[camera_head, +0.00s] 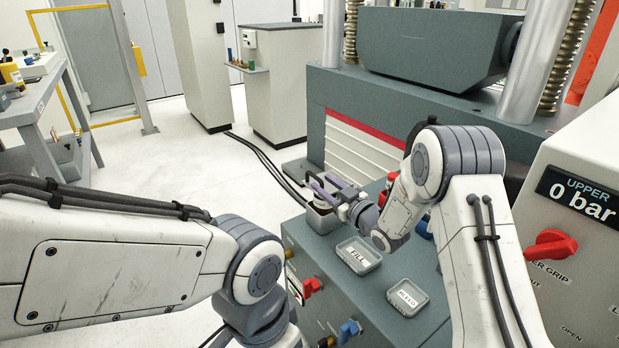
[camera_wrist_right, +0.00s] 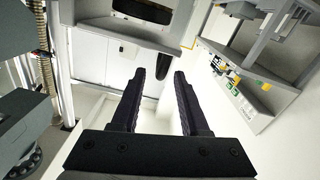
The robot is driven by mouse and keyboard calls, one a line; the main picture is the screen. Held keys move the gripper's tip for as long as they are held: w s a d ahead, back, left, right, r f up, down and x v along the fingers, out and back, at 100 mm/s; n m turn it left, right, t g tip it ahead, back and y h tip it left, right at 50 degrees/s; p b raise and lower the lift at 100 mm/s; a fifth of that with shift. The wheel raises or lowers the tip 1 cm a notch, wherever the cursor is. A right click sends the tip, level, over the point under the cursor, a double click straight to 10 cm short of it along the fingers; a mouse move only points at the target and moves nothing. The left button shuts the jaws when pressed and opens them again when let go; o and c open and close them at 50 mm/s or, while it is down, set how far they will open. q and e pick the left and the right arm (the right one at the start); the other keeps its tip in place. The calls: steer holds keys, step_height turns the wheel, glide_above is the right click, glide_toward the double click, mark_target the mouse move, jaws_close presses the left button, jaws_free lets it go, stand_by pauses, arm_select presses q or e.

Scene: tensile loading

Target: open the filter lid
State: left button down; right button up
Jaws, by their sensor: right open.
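A small grey metal housing (camera_head: 322,219), which looks like the filter, stands at the far left corner of the dark grey cabinet top in the head view. My right gripper (camera_head: 322,186) is just above it, with its fingers apart and nothing visible between them. The gripper hides the top of the housing, so I cannot tell whether its lid is open or touched. In the right wrist view my right gripper (camera_wrist_right: 160,74) is open and empty, and the housing does not show. My left arm comes in from the left, but its gripper is out of view.
A tray labelled FILL (camera_head: 358,256) and another labelled tray (camera_head: 408,297) sit on the cabinet top (camera_head: 385,275). Red and blue valve handles (camera_head: 312,286) stick out of its front. A control panel (camera_head: 575,215) with a red handle stands at the right. The testing machine rises behind.

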mark_target(311, 173)
steer(key=x, duration=0.7)
steer(key=shift+w+a+b, duration=0.2)
steer(key=shift+w+b, duration=0.05)
steer(key=shift+b, duration=0.1)
steer(key=shift+c, duration=0.3)
jaws_close()
steer(key=shift+d, duration=0.15)
stand_by(0.6)
